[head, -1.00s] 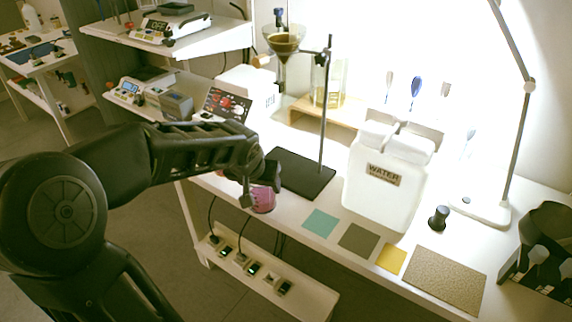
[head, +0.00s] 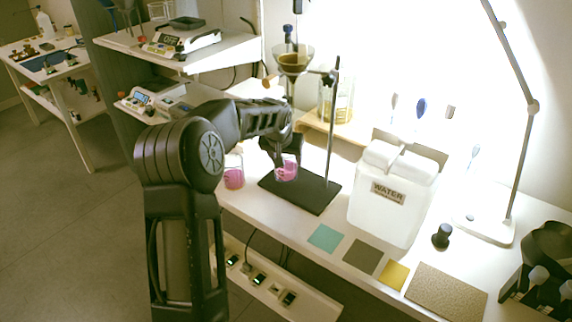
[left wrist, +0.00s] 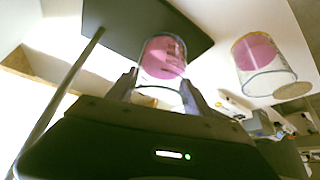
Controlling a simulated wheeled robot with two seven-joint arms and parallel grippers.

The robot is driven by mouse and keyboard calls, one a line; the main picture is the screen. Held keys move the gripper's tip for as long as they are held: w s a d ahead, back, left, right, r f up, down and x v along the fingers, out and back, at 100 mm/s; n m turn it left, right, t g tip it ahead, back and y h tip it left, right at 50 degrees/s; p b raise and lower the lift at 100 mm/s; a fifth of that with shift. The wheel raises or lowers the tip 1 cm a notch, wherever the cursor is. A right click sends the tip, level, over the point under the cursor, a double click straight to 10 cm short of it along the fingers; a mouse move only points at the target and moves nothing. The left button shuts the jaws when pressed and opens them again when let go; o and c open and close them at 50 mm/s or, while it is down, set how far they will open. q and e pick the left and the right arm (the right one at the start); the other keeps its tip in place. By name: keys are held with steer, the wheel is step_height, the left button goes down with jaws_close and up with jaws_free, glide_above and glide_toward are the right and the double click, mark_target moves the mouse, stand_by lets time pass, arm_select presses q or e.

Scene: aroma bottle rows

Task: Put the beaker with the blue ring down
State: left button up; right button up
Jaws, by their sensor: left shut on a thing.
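My left gripper (head: 282,152) is shut on a clear beaker with pink liquid (head: 287,170). The beaker is at the black base plate (head: 318,194) of the ring stand, over its back left part in the head view. Whether it touches the plate is not clear. In the left wrist view the held beaker (left wrist: 162,62) sits between the fingers (left wrist: 157,88). A second beaker with pink liquid (head: 234,178) stands on the bench left of the plate, and it also shows in the left wrist view (left wrist: 262,66). My right gripper is out of view.
The stand's rod (head: 331,125) and a glass funnel (head: 292,62) rise close to the gripper. A white water container (head: 388,205) stands to the right. Coloured squares, such as the teal one (head: 326,238), lie along the bench front. A lamp (head: 484,228) stands farther right.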

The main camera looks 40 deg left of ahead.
mark_target(286, 166)
arm_select(q)
step_height(286, 166, down, 3)
steer(key=shift+f, duration=0.2)
stand_by(0.4)
steer(key=shift+f, duration=0.2)
steer(key=o, duration=1.6)
steer(key=shift+r, duration=0.1)
